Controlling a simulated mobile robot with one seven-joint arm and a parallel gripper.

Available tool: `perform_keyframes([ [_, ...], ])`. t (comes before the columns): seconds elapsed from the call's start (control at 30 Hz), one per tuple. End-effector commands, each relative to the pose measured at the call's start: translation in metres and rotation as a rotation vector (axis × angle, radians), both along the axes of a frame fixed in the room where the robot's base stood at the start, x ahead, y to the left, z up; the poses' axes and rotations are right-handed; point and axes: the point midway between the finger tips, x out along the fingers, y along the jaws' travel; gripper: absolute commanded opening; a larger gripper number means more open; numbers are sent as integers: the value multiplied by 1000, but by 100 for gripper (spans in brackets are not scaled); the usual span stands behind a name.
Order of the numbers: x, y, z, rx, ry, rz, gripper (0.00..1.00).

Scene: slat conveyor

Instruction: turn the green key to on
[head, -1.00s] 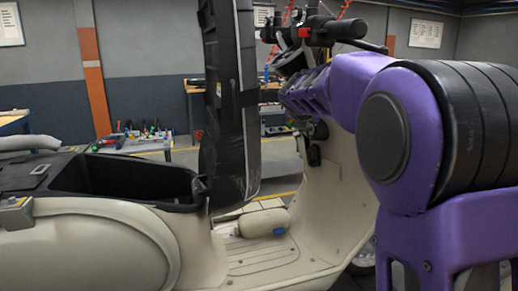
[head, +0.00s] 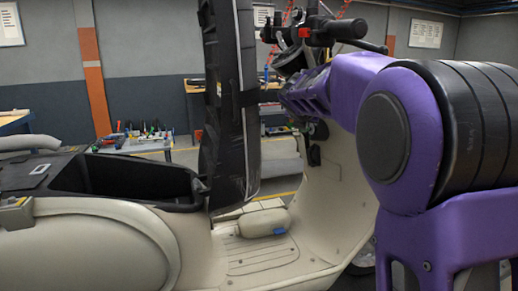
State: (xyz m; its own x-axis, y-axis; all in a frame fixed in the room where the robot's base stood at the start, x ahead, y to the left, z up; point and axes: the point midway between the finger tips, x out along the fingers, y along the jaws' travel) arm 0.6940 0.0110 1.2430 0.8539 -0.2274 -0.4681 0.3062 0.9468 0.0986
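A cream scooter fills the middle of the head view, its leg shield (head: 340,200) facing the raised seat. My purple arm reaches from the right toward the area below the handlebar (head: 325,32). My gripper is at the far end of the arm, among dark parts at the top of the leg shield, and its fingers cannot be made out. The green key cannot be made out now; that area is small, dark and partly covered by my arm. A small dark item (head: 314,156) shows on the inner leg shield just below.
The raised black seat (head: 226,120) stands upright left of my arm's end. An open storage bin (head: 135,180) lies at the left. A cream bottle (head: 264,224) lies on the footboard (head: 265,257). A tool table (head: 150,145) stands behind.

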Motion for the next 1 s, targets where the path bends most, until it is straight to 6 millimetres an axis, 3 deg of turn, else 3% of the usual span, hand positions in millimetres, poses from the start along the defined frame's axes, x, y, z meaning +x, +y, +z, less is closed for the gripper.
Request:
perform_keyframes([
  [1.0, 0, -1, -16, -2, 13, -4, 0],
])
